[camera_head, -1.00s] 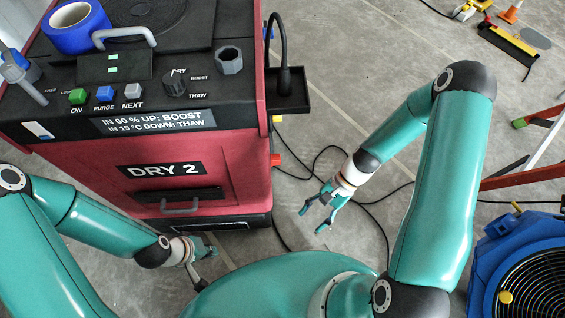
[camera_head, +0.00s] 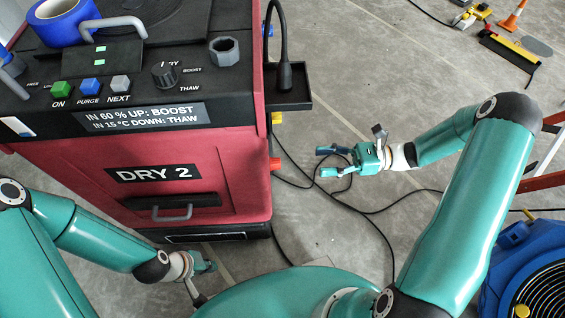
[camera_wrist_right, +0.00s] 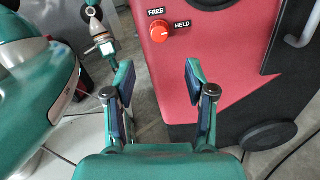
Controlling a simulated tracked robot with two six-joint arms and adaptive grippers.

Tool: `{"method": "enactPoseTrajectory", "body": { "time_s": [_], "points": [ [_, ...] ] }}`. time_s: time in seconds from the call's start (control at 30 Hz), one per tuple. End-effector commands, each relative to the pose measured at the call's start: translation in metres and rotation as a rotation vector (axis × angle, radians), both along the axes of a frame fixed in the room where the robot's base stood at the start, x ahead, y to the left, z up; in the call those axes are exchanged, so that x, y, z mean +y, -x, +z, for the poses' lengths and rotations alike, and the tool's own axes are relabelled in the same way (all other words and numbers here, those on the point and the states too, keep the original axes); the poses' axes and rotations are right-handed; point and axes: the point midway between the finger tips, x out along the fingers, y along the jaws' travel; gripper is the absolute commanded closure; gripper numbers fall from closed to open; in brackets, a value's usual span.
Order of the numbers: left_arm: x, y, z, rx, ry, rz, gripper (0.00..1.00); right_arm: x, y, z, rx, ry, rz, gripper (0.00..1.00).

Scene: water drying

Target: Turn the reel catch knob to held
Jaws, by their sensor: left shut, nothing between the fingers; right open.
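The red reel catch knob (camera_wrist_right: 161,31) is on the machine's red side panel in the right wrist view, with a FREE label above it and a HELD label to its right. I cannot tell clearly where its pointer stands. In the head view a red knob (camera_head: 274,164) sticks out from the right side of the DRY 2 machine (camera_head: 190,150). My right gripper (camera_head: 326,162) is open and empty, to the right of that knob and apart from it; its fingers (camera_wrist_right: 160,75) also show in the right wrist view. My left gripper (camera_head: 208,266) is shut and empty, low in front of the machine.
A black cable (camera_head: 375,218) runs over the floor below my right gripper. A small black tray (camera_head: 292,88) juts from the machine's right side. A blue fan (camera_head: 520,260) stands at the lower right. Open floor lies right of the machine.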

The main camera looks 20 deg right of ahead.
Motion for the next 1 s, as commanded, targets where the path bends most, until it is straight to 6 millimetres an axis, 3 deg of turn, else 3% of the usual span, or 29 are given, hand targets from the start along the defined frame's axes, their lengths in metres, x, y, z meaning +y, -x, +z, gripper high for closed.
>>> {"method": "enactPoseTrajectory", "body": {
  "time_s": [0.2,0.5,0.97,1.0],
  "points": [
    [0.0,0.0,-0.007,0.0,0.0,0.0,1.0,0.049,-0.012,-0.001,-0.001,0.0,0.006,0.45],
    [0.0,0.0,-0.013,0.0,0.0,0.0,1.0,0.094,-0.025,-0.001,-0.002,0.002,0.003,0.45],
    [0.0,0.0,-0.014,0.0,0.0,0.0,1.0,0.104,-0.028,0.0,0.0,0.002,0.0,0.45],
    [0.0,0.0,-0.014,0.0,0.0,0.0,1.0,0.104,-0.028,0.0,-0.001,0.002,0.0,0.51]
  ]
}}
